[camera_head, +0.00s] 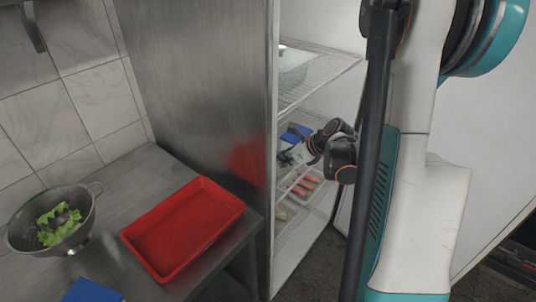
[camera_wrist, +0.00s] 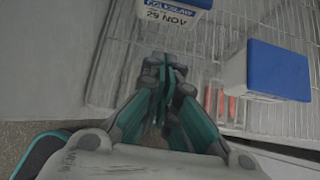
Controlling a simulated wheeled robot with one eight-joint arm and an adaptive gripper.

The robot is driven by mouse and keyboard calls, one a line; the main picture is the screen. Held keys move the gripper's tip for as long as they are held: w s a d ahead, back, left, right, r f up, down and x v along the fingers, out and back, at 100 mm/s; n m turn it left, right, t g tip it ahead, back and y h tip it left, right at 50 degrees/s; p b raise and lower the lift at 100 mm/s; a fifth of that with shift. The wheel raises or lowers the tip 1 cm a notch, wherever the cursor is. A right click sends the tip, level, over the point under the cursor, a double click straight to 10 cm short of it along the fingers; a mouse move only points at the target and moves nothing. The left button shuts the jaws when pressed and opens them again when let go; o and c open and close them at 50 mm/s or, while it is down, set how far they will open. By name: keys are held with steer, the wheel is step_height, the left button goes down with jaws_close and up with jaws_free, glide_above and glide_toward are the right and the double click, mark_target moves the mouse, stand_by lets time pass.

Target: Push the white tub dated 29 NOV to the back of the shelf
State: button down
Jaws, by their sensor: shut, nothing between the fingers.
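The white tub (camera_wrist: 172,13) with a label reading coleslaw and 29 NOV stands on a wire shelf (camera_wrist: 212,40) at the top of the wrist view. Its lid is blue, and its far part is cut off by the frame edge. My gripper (camera_wrist: 166,64) is shut and empty, its fingertips pointing at the labelled face with a small gap showing. In the head view my gripper (camera_head: 286,158) is at the open fridge, near a blue lid (camera_head: 293,133); I cannot tell which tub that is.
A second white tub (camera_wrist: 266,70) with a blue lid stands to the right on the shelf. Reddish items (camera_head: 305,187) lie lower in the fridge. The fridge side wall (camera_wrist: 68,50) is at left. Outside, a red tray (camera_head: 183,228) and colander (camera_head: 52,222) sit on a steel counter.

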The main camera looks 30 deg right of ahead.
steer(key=b+x, duration=0.3)
steer(key=x, duration=0.7)
steer(key=shift+w+a+b, duration=0.2)
steer(key=shift+w+a, duration=0.05)
steer(key=shift+w, duration=0.3)
steer(key=shift+w+a+b, duration=0.2)
steer(key=shift+w+a, duration=0.05)
steer(key=shift+w, duration=0.35)
steer(key=shift+w+a+r, duration=0.15)
steer(key=shift+w+a, duration=0.05)
steer(key=shift+w, duration=0.5)
